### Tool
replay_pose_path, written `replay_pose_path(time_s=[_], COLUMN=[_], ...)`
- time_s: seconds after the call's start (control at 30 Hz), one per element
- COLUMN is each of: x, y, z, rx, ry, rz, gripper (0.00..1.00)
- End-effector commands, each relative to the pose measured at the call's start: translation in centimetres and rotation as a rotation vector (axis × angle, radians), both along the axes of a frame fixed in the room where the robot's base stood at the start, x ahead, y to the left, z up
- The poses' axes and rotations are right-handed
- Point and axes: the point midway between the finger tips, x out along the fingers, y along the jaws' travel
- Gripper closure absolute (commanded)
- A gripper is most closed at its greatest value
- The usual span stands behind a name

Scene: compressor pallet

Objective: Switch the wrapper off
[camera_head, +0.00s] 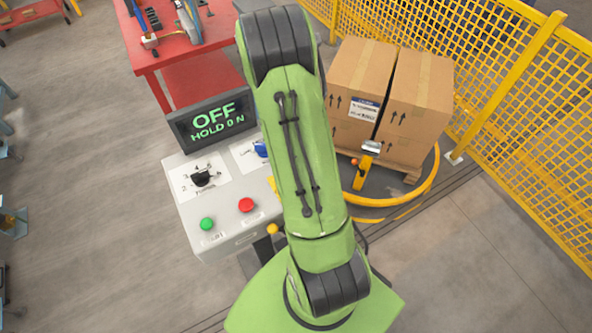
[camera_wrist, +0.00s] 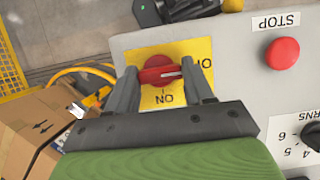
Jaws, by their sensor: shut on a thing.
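In the wrist view a red rotary switch (camera_wrist: 158,75) sits on a yellow plate (camera_wrist: 152,97) on the grey control panel. Its handle lies crosswise, its white mark toward the right, where a label is partly hidden by a finger. An upside-down "ON" label is below it. My gripper (camera_wrist: 163,73) is shut on the switch handle, one finger at each end. In the head view my arm hides the gripper and the switch. The display (camera_head: 213,119) there reads "OFF" and "HOLD 0 N".
The panel (camera_head: 233,237) has a green button (camera_head: 207,224), a red stop button (camera_head: 246,205), a black dial (camera_head: 203,177) and a blue knob (camera_head: 261,148). Cartons (camera_head: 413,95) on a pallet stand inside a yellow ring (camera_head: 434,176), beside yellow fencing (camera_head: 519,83). A red table (camera_head: 166,54) is behind.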

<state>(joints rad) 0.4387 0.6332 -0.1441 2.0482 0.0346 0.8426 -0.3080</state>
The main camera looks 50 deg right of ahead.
Motion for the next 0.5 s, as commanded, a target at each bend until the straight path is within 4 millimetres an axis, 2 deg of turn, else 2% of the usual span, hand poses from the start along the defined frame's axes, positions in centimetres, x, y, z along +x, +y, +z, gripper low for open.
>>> replay_pose_path(time_s=[0.47, 0.5], x=[0.06, 0.06], y=[0.0, 0.01], z=[-0.01, -0.02], rx=[-0.001, -0.001], ry=[-0.002, -0.002], rz=[0.017, 0.017], gripper=[0.78, 0.45])
